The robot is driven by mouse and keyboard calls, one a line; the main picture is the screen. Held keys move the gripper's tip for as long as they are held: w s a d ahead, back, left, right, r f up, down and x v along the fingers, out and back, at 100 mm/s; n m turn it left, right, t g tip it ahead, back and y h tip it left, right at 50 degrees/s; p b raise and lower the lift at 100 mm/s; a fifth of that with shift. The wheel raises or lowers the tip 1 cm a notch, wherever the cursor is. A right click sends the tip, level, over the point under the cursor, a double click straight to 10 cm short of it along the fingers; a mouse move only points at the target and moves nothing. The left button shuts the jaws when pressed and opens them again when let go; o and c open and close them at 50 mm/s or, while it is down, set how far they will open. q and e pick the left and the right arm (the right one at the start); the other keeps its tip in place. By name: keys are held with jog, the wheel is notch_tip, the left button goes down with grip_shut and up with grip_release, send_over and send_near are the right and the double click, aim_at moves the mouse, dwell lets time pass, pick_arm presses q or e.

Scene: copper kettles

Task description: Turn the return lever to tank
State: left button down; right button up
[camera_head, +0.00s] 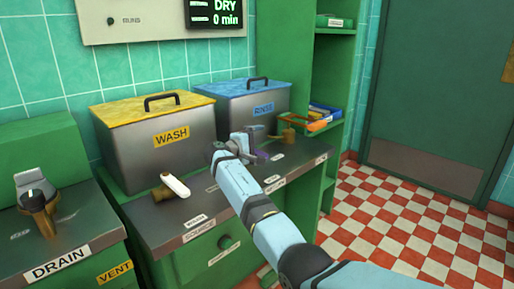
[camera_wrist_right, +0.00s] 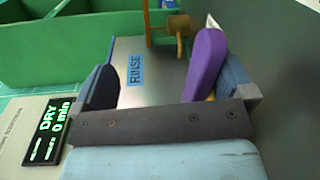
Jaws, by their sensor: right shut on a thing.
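A purple lever handle (camera_head: 271,155) is at the right part of the steel counter, in front of the RINSE tank. It shows large in the right wrist view (camera_wrist_right: 207,62), against the inner side of the right-hand finger. My right gripper (camera_head: 250,146) is shut on this purple lever; its fingers also show in the wrist view (camera_wrist_right: 165,85). A white-handled lever (camera_head: 174,185) on a brass body sits at the counter's left, before the WASH tank. My left gripper is not in view.
The WASH tank (camera_head: 160,128) with yellow lid and the RINSE tank (camera_head: 250,105) with blue lid stand behind the counter (camera_head: 150,222). A brass fitting (camera_head: 284,133) is near the gripper. A green shelf (camera_head: 328,70) stands right. The checkered floor (camera_head: 400,220) is clear.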

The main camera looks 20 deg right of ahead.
aim_at(257, 152)
jog(key=r, duration=0.3)
jog(key=shift+s+a, duration=0.25)
jog(key=shift+s, duration=0.05)
jog(key=shift+s+a+f+p, duration=0.15)
jog(key=shift+s+a+p, duration=0.05)
jog(key=shift+a+p, duration=0.15)
jog(key=shift+p+v, duration=0.45)
jog(key=shift+v, duration=0.8)
jog(key=shift+s+a+r, duration=0.6)
jog(key=shift+s+a, duration=0.2)
jog(key=shift+a, duration=0.15)
jog(key=c, duration=0.8)
pick_arm(q)
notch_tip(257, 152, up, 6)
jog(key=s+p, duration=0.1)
jog(key=p, duration=0.2)
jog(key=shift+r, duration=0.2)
pick_arm(e)
jog(key=shift+o, duration=0.2)
jog(key=s+a+f, duration=0.1)
jog(key=s+a, duration=0.3)
jog(key=a, duration=0.5)
jog(key=shift+a+f, duration=0.2)
jog(key=shift+f, duration=0.1)
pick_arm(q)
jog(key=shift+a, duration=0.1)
